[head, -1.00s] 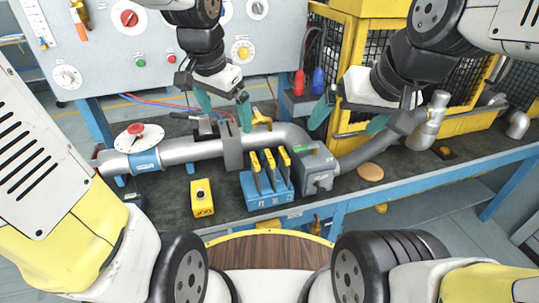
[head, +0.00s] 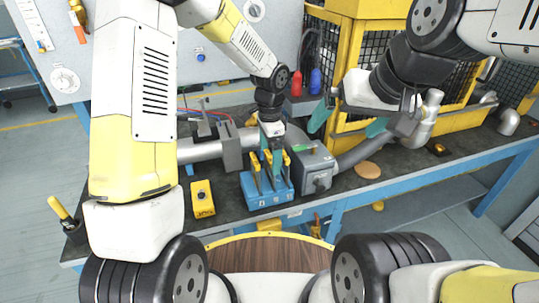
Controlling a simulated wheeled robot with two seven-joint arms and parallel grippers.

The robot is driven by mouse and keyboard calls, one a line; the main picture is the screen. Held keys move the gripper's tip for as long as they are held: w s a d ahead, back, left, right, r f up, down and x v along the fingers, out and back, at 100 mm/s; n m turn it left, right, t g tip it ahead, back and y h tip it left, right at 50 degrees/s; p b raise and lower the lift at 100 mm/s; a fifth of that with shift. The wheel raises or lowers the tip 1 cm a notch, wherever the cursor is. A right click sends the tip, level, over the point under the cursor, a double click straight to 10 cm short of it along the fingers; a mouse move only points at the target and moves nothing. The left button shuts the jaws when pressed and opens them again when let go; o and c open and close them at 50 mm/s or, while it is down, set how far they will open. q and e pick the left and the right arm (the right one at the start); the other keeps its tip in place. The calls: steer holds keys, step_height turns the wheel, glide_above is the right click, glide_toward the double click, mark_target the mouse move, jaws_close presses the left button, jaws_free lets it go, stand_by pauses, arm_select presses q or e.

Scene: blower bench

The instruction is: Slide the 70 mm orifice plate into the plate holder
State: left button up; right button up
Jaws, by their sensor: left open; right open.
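A blue rack (head: 268,199) on the bench holds several upright orifice plates with yellow handles (head: 257,164). Their size marks are too small to read, so I cannot tell which is the 70 mm one. My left gripper (head: 271,161) points down over the rack, its teal fingers open at the plate handles and partly hiding them. I cannot tell whether they touch a handle. The grey block on the pipe, seemingly the plate holder (head: 232,148), stands behind and left of the rack. My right gripper (head: 348,122) is open and empty, above the bench to the right.
A grey blower box (head: 313,166) stands right of the rack, with a pipe (head: 365,151) leading right. A yellow box with a black knob (head: 202,198) sits left of the rack. Red (head: 297,83) and blue (head: 316,80) objects stand behind. My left arm hides the bench's left part.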

mark_target(269, 164)
arm_select(q)
step_height(269, 164, down, 4)
steer(key=shift+s+f, duration=0.1)
steer(key=c, duration=1.5)
steer(key=shift+r, duration=5.1)
